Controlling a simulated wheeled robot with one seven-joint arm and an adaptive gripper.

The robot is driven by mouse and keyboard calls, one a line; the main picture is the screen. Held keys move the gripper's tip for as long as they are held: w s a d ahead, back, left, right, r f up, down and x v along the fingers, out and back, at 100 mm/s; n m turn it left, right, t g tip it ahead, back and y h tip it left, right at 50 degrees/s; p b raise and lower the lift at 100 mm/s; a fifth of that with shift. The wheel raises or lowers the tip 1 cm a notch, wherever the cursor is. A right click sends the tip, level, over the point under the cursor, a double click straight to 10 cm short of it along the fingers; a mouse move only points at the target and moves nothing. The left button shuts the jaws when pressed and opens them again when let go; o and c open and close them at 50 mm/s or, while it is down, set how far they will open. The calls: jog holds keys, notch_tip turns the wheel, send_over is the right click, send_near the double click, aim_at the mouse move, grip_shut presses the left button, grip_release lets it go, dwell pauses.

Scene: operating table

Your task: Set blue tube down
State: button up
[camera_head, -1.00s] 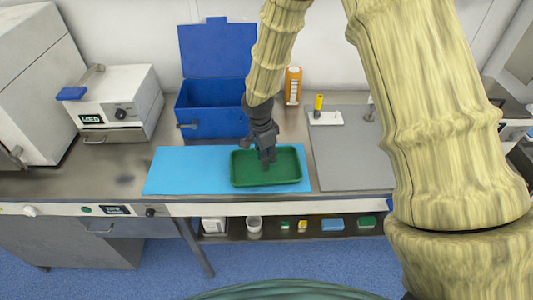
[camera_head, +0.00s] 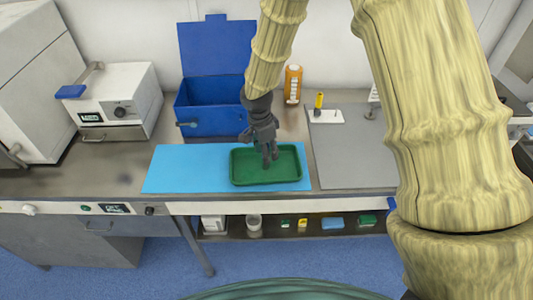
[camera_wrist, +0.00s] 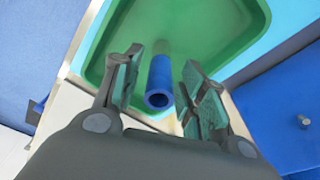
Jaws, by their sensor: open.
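The blue tube (camera_wrist: 159,84) shows in the wrist view between my gripper's two fingers, with its open round end toward the camera. Gaps show between it and both fingers. It is over the green tray (camera_wrist: 232,28); I cannot tell for sure whether it touches the tray floor. My gripper (camera_wrist: 158,90) is open, with one finger on each side of the tube. In the head view my gripper (camera_head: 268,158) points down into the green tray (camera_head: 240,181), and the tube is hidden there.
The tray rests on a light blue mat (camera_head: 185,172). An open blue box (camera_head: 209,119) stands behind. An orange bottle (camera_head: 293,85), a white holder with a yellow-capped tube (camera_head: 325,116) and a grey mat (camera_head: 350,160) are to the right. The mat's left part is clear.

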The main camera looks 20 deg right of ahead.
jog(key=r+b, duration=0.1)
jog(key=r, duration=0.2)
jog(key=a+r, duration=0.1)
jog(key=r, duration=0.3)
jog(key=r+b, duration=0.1)
jog(key=r, duration=0.2)
jog(key=shift+s+a+r+b, duration=0.15)
jog(key=shift+r+b, duration=0.15)
jog(key=shift+b, duration=0.05)
